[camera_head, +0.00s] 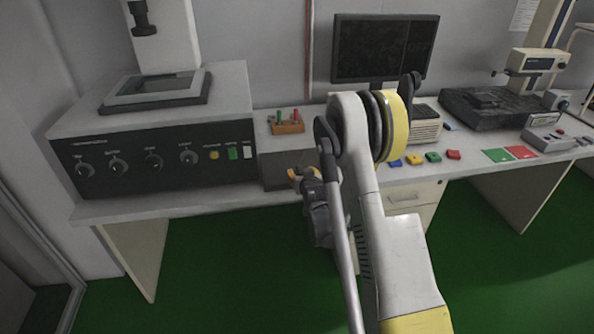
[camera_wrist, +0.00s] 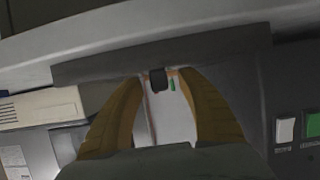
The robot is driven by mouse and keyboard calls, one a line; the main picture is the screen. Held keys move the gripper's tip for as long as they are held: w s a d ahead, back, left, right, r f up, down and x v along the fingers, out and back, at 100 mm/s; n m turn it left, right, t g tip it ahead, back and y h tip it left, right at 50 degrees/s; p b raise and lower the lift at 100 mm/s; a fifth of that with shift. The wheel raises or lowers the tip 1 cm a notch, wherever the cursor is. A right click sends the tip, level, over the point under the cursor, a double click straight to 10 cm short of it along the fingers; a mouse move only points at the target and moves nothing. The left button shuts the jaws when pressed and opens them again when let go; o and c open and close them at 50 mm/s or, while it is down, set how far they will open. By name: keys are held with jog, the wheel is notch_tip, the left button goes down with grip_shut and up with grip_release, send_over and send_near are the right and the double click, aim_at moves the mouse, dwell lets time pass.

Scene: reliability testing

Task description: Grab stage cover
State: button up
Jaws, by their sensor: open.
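My gripper (camera_head: 298,174) is in front of the desk edge, low beside my arm. In the wrist view its two yellow-brown fingers (camera_wrist: 160,78) are spread apart. Nothing is clearly held between them. A small dark piece with red and green bits (camera_wrist: 160,82) shows in the gap beyond the fingertips. In the head view, a dark rectangular frame (camera_head: 155,102) with a paler centre lies on top of the large machine at the left, below its column. I cannot tell for certain which thing is the stage cover. My gripper is apart from that frame.
The machine's black front panel (camera_head: 130,163) carries knobs and buttons. A wooden rack (camera_head: 288,128) with red and green pieces stands right of it. A monitor (camera_head: 385,47), coloured blocks (camera_head: 433,157) and a dark instrument base (camera_head: 490,108) stand farther right. Green floor (camera_head: 230,270) is open in front.

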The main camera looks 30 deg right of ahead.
jog(key=shift+w+d+f, duration=0.15)
jog(key=shift+w+d, duration=0.05)
jog(key=shift+w, duration=0.4)
grip_shut()
